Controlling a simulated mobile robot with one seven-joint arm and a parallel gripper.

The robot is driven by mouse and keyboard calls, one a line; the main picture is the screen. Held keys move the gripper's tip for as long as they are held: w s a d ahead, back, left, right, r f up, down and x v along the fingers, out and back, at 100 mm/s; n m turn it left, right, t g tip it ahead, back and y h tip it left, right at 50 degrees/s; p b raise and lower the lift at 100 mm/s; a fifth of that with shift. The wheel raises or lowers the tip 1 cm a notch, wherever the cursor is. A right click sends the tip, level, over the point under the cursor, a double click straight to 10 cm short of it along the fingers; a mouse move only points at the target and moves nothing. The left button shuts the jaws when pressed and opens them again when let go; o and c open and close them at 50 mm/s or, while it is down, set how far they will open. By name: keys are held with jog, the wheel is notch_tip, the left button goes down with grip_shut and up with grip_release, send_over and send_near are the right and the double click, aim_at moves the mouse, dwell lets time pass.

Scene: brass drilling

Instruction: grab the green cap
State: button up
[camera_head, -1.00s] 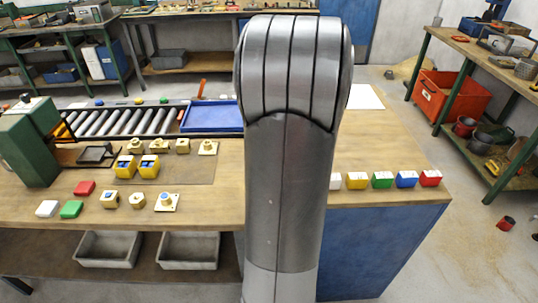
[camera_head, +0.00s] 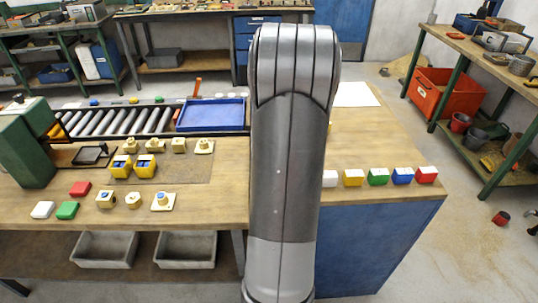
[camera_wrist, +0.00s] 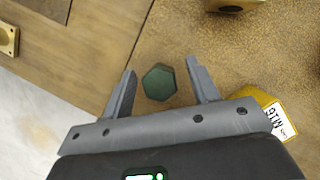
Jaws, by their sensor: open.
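In the wrist view a dark green hexagonal cap (camera_wrist: 159,82) lies on the wooden worktop. My gripper (camera_wrist: 160,68) is open, with one finger on either side of the cap. A gap shows between the cap and each finger, so it is not gripped. How high the fingers are above the worktop is hard to tell. In the head view my own arm hides the gripper and the area around it, and I cannot make out this cap there.
In the wrist view a yellow labelled block (camera_wrist: 268,103) is close beside the right finger, and a brass part (camera_wrist: 236,5) lies at the top. In the head view a row of coloured boxes (camera_head: 378,176) stands right of my arm. A blue tray (camera_head: 212,115) stands left of it.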

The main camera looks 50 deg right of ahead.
jog(key=shift+c, duration=0.5)
jog(key=c, duration=1)
jog(key=shift+o, duration=0.2)
jog(key=shift+r, duration=0.15)
